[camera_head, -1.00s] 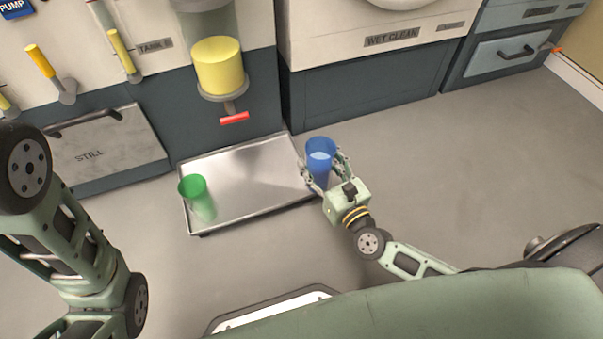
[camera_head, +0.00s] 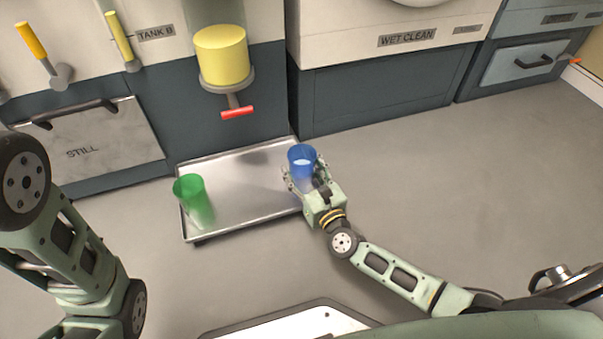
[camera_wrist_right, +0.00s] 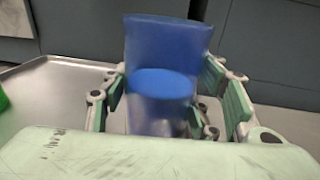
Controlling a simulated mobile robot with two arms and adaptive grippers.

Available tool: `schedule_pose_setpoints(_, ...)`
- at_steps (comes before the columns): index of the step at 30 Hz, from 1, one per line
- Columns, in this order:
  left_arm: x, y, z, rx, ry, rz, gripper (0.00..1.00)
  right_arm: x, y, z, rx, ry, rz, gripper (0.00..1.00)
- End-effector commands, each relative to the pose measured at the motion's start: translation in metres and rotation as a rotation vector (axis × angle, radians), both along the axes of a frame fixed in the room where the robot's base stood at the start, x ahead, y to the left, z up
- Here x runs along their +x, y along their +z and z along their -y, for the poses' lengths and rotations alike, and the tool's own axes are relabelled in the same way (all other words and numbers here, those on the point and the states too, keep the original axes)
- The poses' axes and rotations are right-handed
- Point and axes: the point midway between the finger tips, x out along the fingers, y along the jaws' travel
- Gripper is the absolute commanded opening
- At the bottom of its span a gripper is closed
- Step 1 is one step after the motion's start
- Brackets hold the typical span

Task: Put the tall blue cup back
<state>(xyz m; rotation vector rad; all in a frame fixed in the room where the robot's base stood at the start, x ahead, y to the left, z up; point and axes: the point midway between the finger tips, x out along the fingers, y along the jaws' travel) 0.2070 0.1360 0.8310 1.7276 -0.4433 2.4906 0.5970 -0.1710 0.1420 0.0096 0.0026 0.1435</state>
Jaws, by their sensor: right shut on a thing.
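The tall blue cup (camera_head: 302,160) is upright and see-through, with a lighter blue liquid level inside. My right gripper (camera_head: 303,178) is shut on it, at the right end of the metal tray (camera_head: 245,192). In the right wrist view the blue cup (camera_wrist_right: 163,75) stands between the fingers of the right gripper (camera_wrist_right: 165,108). Whether its bottom touches the tray is hidden. My left arm shows at the left of the head view, but its gripper is out of the picture.
A green cup (camera_head: 190,190) stands at the tray's left end. A yellow-filled tank (camera_head: 222,57) with a red tap handle (camera_head: 237,112) hangs above the tray's back edge. The tray's middle is bare, and the floor (camera_head: 430,170) to the right is clear.

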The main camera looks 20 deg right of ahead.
Motion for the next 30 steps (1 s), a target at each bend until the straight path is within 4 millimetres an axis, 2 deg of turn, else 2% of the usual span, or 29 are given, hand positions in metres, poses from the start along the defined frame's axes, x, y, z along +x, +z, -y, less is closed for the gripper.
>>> schedule_pose_setpoints(5, 0.0001, 0.0015, 0.0000, 0.000, 0.000, 0.000, 0.32, 0.0008, 0.0036, 0.0001, 0.001, -0.001, 0.004, 0.09)
schedule_pose_setpoints(10, -0.0001, -0.0039, 0.0000, 0.000, 0.000, 0.000, 0.32, 0.0006, -0.0016, 0.0001, 0.001, -0.001, 0.004, 0.09)
schedule_pose_setpoints(11, 0.0001, -0.0022, 0.0000, 0.000, 0.000, 0.000, 0.32, 0.0001, -0.0014, 0.0000, 0.000, 0.000, 0.001, 0.57)
schedule_pose_setpoints(16, 0.0001, -0.0018, 0.0000, 0.000, 0.000, 0.000, 0.32, 0.0000, -0.0012, 0.0000, 0.000, 0.000, 0.000, 0.72)
schedule_pose_setpoints(25, 0.0002, -0.0015, 0.0000, 0.000, 0.000, -0.001, 0.32, 0.0000, -0.0010, 0.0000, 0.000, 0.000, 0.000, 0.74)
schedule_pose_setpoints(29, 0.0003, 0.0049, -0.0001, 0.000, 0.001, -0.001, 0.32, 0.0002, 0.0050, 0.0000, 0.000, 0.000, 0.000, 0.74)
schedule_pose_setpoints(30, 0.0003, 0.0056, -0.0001, 0.000, 0.001, -0.001, 0.32, -0.0062, 0.0024, 0.0008, 0.000, 0.001, -0.003, 0.74)
